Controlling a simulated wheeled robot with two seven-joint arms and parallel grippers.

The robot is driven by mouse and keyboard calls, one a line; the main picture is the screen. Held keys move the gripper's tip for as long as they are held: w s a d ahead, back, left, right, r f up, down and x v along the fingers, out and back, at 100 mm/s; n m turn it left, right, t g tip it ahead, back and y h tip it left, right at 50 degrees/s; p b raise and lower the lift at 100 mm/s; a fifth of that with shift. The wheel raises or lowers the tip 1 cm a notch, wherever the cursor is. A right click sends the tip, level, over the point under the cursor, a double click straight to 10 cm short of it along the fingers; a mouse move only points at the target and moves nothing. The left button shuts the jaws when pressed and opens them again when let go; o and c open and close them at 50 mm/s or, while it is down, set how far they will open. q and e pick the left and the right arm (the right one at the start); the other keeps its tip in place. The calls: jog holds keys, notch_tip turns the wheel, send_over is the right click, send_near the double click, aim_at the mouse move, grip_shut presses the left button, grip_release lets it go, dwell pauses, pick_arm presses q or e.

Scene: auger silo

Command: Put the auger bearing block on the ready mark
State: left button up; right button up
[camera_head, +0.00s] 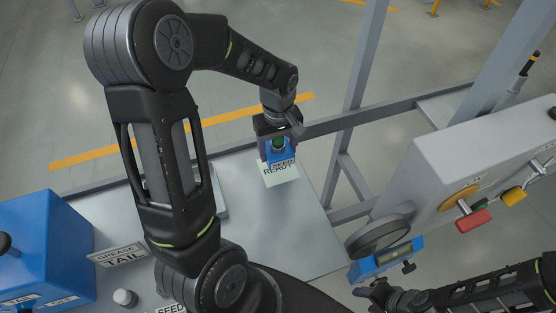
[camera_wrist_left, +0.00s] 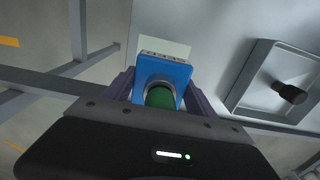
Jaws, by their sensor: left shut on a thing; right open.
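The auger bearing block (camera_head: 276,155) is a blue block with a green round part and a white label reading SEED. My left gripper (camera_head: 278,140) is shut on it, and in the left wrist view the block (camera_wrist_left: 150,72) sits between the two fingers. The ready mark (camera_head: 280,178) is a white card on the grey table, lettered READY. The block covers part of the mark; whether it touches the mark or hangs just above it I cannot tell. My right gripper (camera_head: 376,290) is open at the lower right, near a blue gauge.
The blue gauge (camera_head: 386,259) with a display hangs by a round grey part. A grey control box (camera_head: 440,180) with red and yellow handles stands right. A blue box (camera_head: 45,245) and a GREASE TAIL label (camera_head: 120,254) are left. Bare table (camera_head: 280,230) lies in front of the mark.

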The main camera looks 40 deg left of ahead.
aim_at(278, 161)
pick_arm(q)
jog(key=shift+f, duration=0.75)
jog(key=shift+f, duration=1.9)
jog(key=o, duration=1.7)
jog(key=shift+f, duration=0.1)
notch_tip(278, 161, up, 11)
jog(key=shift+r, duration=0.65)
